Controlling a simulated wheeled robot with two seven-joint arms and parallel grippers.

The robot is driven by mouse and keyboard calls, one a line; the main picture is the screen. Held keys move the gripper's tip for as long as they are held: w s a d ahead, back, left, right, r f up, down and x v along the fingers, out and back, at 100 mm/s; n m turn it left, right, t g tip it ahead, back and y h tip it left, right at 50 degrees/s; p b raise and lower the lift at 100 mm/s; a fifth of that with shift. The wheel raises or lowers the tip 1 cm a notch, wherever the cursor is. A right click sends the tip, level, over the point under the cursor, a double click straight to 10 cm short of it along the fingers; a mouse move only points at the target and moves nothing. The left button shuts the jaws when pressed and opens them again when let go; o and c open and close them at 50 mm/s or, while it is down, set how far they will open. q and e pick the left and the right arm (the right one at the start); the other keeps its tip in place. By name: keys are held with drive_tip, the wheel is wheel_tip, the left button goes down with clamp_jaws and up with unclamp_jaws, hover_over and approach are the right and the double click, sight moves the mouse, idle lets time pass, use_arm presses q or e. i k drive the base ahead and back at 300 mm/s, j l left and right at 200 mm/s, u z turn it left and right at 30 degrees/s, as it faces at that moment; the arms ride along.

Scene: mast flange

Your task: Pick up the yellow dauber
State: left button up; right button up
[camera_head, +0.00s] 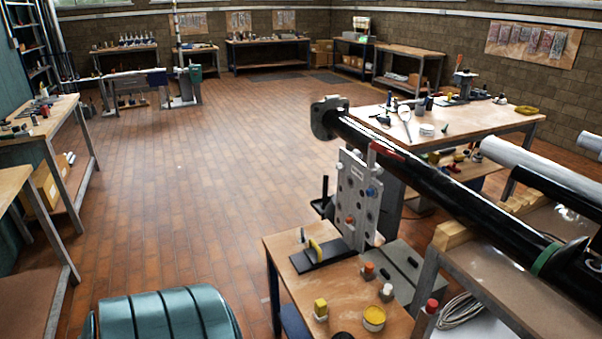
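A small block-shaped piece with a yellow top (320,307) stands upright near the front edge of the small wooden-topped bench (342,290) at the lower middle; it looks like the yellow dauber. A round tin with a yellow top (374,318) stands to its right. Another yellow piece (316,246) stands on a black plate (320,256) at the back of the bench. Neither my left nor my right gripper is in view, and nothing is touching the yellow-topped piece.
Pieces with orange (369,270) and red (431,305) tops stand farther right. An upright holed plate (357,197) stands at the bench's back. A long black mast (415,172) runs across the right side. A teal ribbed object (165,316) is at lower left. The tiled floor (200,180) is open.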

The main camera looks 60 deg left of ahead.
sight(320, 314)
drive_tip(key=u, duration=1.7)
